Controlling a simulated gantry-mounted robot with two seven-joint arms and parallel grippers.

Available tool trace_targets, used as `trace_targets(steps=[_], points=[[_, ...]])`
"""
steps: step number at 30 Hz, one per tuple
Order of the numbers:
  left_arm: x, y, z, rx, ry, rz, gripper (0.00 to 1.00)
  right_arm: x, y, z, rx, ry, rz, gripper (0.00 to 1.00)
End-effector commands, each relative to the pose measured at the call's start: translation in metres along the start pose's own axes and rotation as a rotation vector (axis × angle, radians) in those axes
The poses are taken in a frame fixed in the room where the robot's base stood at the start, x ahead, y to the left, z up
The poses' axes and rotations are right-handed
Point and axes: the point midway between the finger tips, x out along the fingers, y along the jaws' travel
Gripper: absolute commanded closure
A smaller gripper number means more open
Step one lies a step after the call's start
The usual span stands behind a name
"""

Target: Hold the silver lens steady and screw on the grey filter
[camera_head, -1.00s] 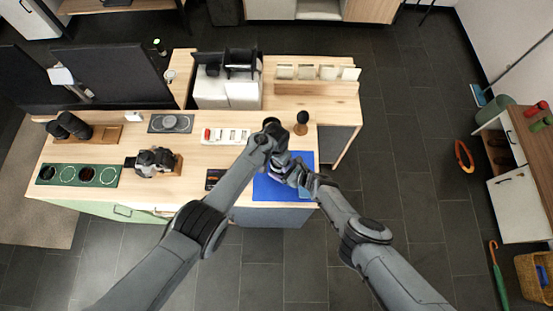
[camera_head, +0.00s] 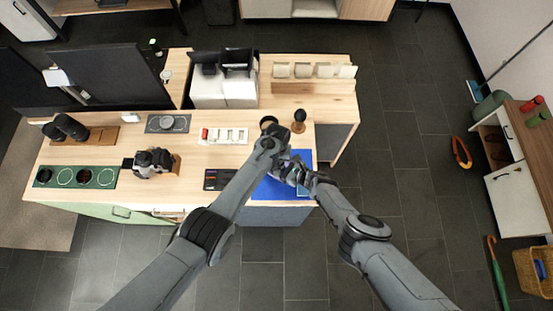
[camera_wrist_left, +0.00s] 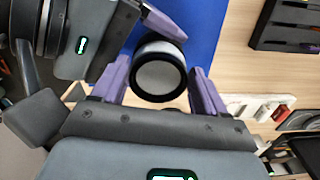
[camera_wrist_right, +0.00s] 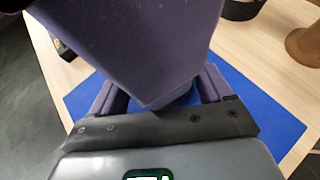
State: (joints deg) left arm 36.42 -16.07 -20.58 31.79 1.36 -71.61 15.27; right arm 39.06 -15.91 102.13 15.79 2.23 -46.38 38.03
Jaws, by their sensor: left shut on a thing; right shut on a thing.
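My left gripper (camera_wrist_left: 160,70) is over the blue mat, its purple fingers on both sides of a round piece with a black rim and pale grey face (camera_wrist_left: 158,74), which looks like the grey filter. A silvery band, probably the silver lens, shows just behind the rim. My right gripper (camera_head: 286,172) meets the left one over the mat from the right. One of its purple fingertips reaches behind the round piece in the left wrist view. In the right wrist view a large purple finger hides what the right gripper holds, so I cannot fully confirm its piece.
The blue mat (camera_head: 270,188) lies at the table's right front edge. Nearby are a white holder (camera_head: 224,135), a dark card (camera_head: 218,180) and a small dark-topped stand (camera_head: 299,120). A camera (camera_head: 152,162) and a green tray with round spots (camera_head: 112,178) are farther left.

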Motion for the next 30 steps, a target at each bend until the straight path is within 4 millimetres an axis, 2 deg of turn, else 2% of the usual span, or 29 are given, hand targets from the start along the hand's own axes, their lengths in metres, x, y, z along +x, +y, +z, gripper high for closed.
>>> trace_targets(steps=[1, 8, 11, 12, 16, 17, 25, 30], points=[[-0.0019, 0.0072, -0.0005, 0.013, 0.005, 0.009, 0.79, 0.0053, 0.0077, 0.0076, -0.001, -0.015, 0.015, 0.38], [-0.0006, 0.0073, 0.0002, 0.018, 0.004, 0.009, 0.79, 0.0053, 0.0073, 0.0085, -0.002, -0.017, 0.016, 0.38], [0.0000, 0.0059, 0.0002, 0.090, 0.005, 0.012, 0.79, 0.0053, 0.0072, 0.0088, -0.002, -0.018, 0.016, 0.38], [-0.0001, 0.0054, 0.0001, 0.140, 0.005, 0.014, 0.87, 0.0054, 0.0071, 0.0089, -0.003, -0.018, 0.016, 0.37], [0.0002, 0.0048, 0.0004, 0.264, 0.006, 0.020, 0.87, 0.0054, 0.0071, 0.0090, -0.003, -0.018, 0.016, 0.38], [0.0004, 0.0049, 0.0006, 0.276, 0.006, 0.021, 0.96, 0.0054, 0.0071, 0.0089, -0.003, -0.018, 0.016, 0.38], [0.0011, 0.0046, 0.0011, 0.292, 0.005, 0.022, 0.96, 0.0054, 0.0072, 0.0088, -0.003, -0.018, 0.016, 0.38], [0.0015, 0.0020, 0.0004, 0.473, 0.004, 0.029, 0.96, 0.0054, 0.0073, 0.0085, -0.002, -0.018, 0.016, 0.38]])
